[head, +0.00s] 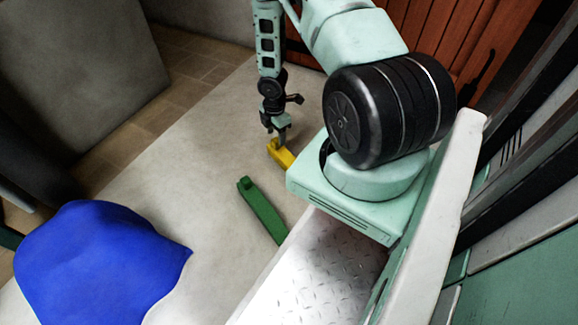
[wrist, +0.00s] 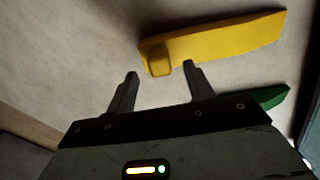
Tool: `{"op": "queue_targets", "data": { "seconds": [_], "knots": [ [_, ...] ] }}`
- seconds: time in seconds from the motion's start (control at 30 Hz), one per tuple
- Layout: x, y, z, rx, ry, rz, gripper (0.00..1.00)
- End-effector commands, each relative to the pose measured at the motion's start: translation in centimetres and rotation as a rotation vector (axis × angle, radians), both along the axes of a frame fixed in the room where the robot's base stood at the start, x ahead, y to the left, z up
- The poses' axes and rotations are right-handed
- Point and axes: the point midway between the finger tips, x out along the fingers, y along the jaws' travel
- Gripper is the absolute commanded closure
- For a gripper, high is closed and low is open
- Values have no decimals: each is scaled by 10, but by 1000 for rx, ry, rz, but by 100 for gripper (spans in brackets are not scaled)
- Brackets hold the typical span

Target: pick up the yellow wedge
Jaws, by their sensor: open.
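The yellow wedge (head: 280,153) lies on the pale floor, partly hidden in the head view by my gripper and my base. In the wrist view the yellow wedge (wrist: 222,42) lies just beyond the fingertips, its blocky end nearest them and its length running off to the right. My gripper (head: 275,130) points down over the blocky end of the wedge. In the wrist view my gripper (wrist: 160,70) is open, its two fingers apart with nothing held between them. I cannot tell whether a finger touches the wedge.
A green wedge (head: 261,209) lies on the floor nearby; its tip (wrist: 268,97) shows beside the right finger in the wrist view. A blue draped heap (head: 95,265) is at the lower left. A red-brown plank door (head: 440,35) stands behind. The pale floor left of the wedges is clear.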

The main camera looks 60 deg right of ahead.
Motion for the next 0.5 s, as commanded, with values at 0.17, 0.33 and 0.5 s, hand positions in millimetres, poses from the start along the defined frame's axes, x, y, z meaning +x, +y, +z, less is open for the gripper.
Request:
{"op": "queue_targets", "data": {
  "seconds": [0.17,0.33,0.5],
  "knots": [
    [0,0,-29,0,1,0,47],
    [0,0,-39,0,0,0,47],
    [0,0,-37,0,0,0,47]
  ]
}}
